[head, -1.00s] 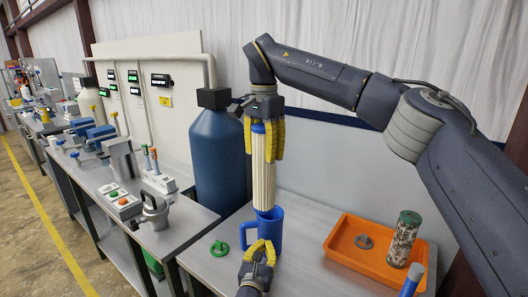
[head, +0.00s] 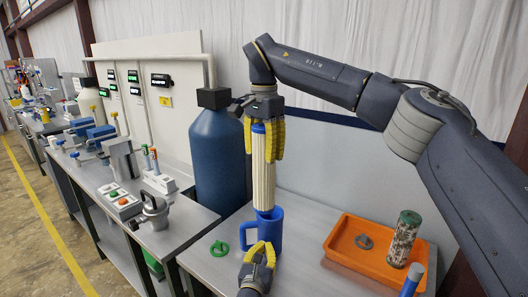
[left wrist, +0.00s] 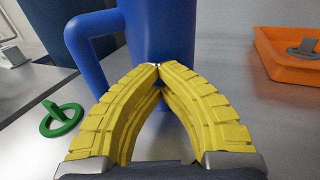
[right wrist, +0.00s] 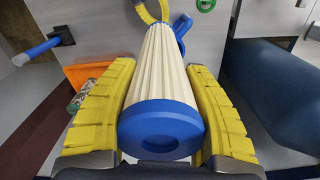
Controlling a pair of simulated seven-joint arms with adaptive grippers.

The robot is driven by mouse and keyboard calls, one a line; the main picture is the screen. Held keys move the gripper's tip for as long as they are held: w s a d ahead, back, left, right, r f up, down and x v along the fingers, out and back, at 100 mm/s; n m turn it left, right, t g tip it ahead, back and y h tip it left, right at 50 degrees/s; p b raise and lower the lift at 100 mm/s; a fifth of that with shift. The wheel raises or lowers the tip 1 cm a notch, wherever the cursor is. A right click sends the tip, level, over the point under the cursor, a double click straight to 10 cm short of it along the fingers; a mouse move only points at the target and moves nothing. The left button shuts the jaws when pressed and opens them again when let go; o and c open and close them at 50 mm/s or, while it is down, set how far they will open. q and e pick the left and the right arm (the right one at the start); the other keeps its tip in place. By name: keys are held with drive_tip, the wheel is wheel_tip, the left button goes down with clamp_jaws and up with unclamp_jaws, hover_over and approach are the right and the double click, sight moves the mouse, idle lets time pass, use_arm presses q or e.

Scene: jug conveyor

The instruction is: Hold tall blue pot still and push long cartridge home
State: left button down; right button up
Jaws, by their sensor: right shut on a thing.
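The tall blue pot (head: 272,226) stands upright on the grey table, its handle at the left. It also fills the top of the left wrist view (left wrist: 160,28). The long cartridge (head: 263,182), cream and pleated with blue ends, is upright over the pot, its lower end at the pot's mouth; how deep it sits is hidden. My right gripper (head: 265,140) is shut around its upper part; the blue top cap (right wrist: 160,130) shows between the fingers. My left gripper (left wrist: 157,68) has its fingertips together, close in front of the pot's wall; I cannot tell if they touch it.
A green ring with a tab (head: 219,248) lies left of the pot. An orange tray (head: 345,262) with a grey part (head: 364,242) and a mottled cylinder (head: 403,238) is at the right. A large blue tank (head: 218,160) stands behind left. Bare table lies between pot and tray.

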use_arm(q)
drive_tip(key=c, duration=2.1)
unclamp_jaws()
drive_tip(key=o, duration=0.4)
drive_tip(key=v, duration=1.2)
